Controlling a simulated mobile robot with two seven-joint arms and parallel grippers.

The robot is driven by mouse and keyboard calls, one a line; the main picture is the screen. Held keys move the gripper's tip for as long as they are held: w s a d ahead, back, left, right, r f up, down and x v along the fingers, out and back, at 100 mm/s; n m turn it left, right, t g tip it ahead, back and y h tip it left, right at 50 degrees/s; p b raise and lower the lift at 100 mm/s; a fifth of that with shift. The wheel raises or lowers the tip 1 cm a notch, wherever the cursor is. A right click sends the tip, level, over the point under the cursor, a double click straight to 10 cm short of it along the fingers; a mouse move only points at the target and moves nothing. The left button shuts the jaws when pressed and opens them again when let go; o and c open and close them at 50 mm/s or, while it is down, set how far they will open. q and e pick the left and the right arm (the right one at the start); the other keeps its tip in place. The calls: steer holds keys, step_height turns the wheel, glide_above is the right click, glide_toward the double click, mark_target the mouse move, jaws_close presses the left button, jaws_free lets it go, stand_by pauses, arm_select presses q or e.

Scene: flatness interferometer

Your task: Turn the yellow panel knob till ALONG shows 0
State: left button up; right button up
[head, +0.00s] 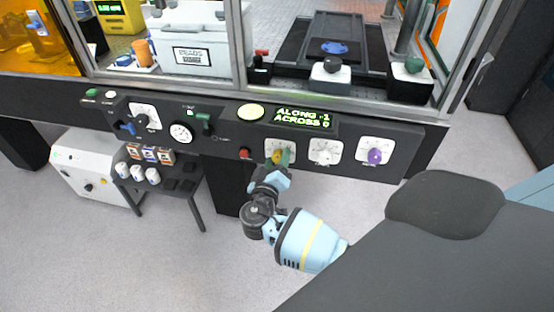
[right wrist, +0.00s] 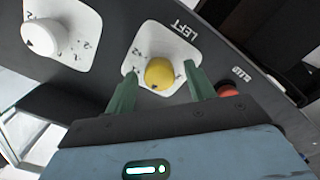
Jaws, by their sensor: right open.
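The yellow knob (head: 277,157) sits on a white dial plate labelled LEFT on the dark front panel. It shows large in the right wrist view (right wrist: 159,73). My right gripper (right wrist: 161,76) is open, with one green finger on each side of the yellow knob; whether they touch it I cannot tell. In the head view my right gripper (head: 280,163) reaches the knob from below. The display (head: 300,118) shows ALONG with a 1, seemingly with a minus sign before it, and ACROSS with 0. My left gripper is not in view.
A white knob (head: 323,153) and a purple knob (head: 375,156) stand to the right on the same panel. A red button (head: 245,153) is close to the left of the yellow knob; it also shows in the right wrist view (right wrist: 229,91). Open floor lies below the panel.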

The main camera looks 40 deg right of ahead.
steer(key=shift+d, duration=0.1)
steer(key=c, duration=1)
steer(key=n, duration=0.5)
steer(key=shift+p, duration=0.3)
steer(key=shift+n+p, duration=0.3)
steer(key=shift+n, duration=1.6)
steer(key=o, duration=1)
